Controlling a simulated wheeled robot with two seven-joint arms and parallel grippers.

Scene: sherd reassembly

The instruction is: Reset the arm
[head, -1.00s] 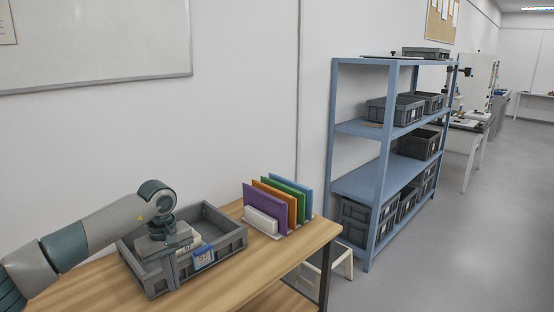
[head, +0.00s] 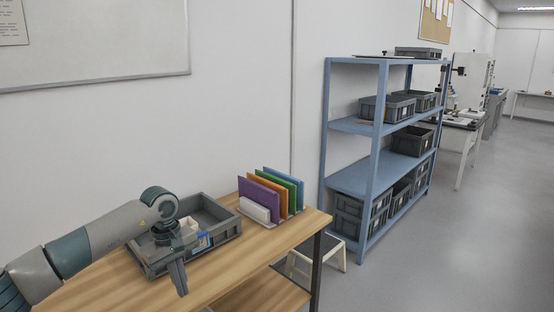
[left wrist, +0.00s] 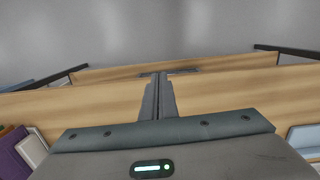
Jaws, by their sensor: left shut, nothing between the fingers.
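My left arm comes in from the left over the wooden table (head: 225,270). Its gripper (head: 182,288) hangs fingers down at the near side of a grey divided tray (head: 215,240) and covers part of the tray. The fingers are shut with nothing between them. In the left wrist view the shut fingers (left wrist: 159,92) point out over the table edge, with grey floor beyond. A small pale piece (head: 188,228) shows inside the tray, partly hidden by the gripper. My right gripper is not in view.
A rack of coloured folders (head: 272,192) with a white block (head: 256,211) stands behind the tray on the right. A blue shelf (head: 366,178) with grey bins and a stool (head: 320,256) stand beyond the table. The table's front right is clear.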

